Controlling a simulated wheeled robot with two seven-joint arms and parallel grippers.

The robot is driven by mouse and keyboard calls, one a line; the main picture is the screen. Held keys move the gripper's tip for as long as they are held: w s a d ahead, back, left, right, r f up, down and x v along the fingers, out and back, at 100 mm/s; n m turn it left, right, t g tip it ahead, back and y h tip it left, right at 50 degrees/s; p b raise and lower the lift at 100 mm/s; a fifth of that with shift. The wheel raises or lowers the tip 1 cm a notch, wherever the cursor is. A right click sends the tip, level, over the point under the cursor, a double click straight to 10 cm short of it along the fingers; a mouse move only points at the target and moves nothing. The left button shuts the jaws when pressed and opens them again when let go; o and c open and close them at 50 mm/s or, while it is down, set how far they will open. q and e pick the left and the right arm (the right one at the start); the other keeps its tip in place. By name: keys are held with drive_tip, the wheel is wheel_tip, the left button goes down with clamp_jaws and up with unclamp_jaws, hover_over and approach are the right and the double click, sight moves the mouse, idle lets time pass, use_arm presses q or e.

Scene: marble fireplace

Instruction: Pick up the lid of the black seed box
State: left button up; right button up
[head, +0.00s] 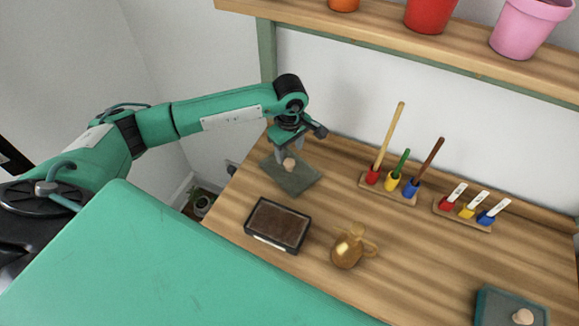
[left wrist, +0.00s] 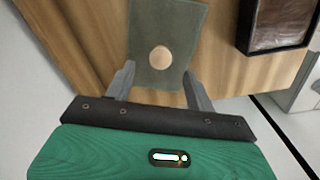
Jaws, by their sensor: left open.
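A flat grey-green lid (head: 297,180) with a round pinkish knob (head: 289,165) lies on the wooden table near its left end. My left gripper (head: 288,154) is just above the lid, pointing down at the knob. In the left wrist view its two fingers (left wrist: 160,82) are apart with nothing between the tips, and the knob (left wrist: 161,58) shows just beyond them, roughly centred on the lid (left wrist: 170,20). The open black box (head: 277,224) with a dark brown filling stands in front of the lid; its corner also shows in the left wrist view (left wrist: 247,28). My right gripper is not in view.
A brown jug (head: 348,248) stands right of the box. Two wooden holders (head: 403,196) (head: 462,218) with coloured tools and tags stand behind. A teal box (head: 488,308) with a knob is at the lower right. A shelf (head: 400,38) with pots overhangs the back.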

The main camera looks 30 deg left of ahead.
sight(289, 162)
use_arm(q)
wheel_tip(289, 162, down, 4)
drive_tip(key=shift+s+r+p, duration=0.1)
drive_tip(key=shift+r+p, duration=0.05)
drive_tip(key=shift+p, duration=0.55)
drive_tip(key=shift+f, duration=0.5)
drive_tip(key=c, duration=1.1)
drive_tip(key=shift+o, duration=0.2)
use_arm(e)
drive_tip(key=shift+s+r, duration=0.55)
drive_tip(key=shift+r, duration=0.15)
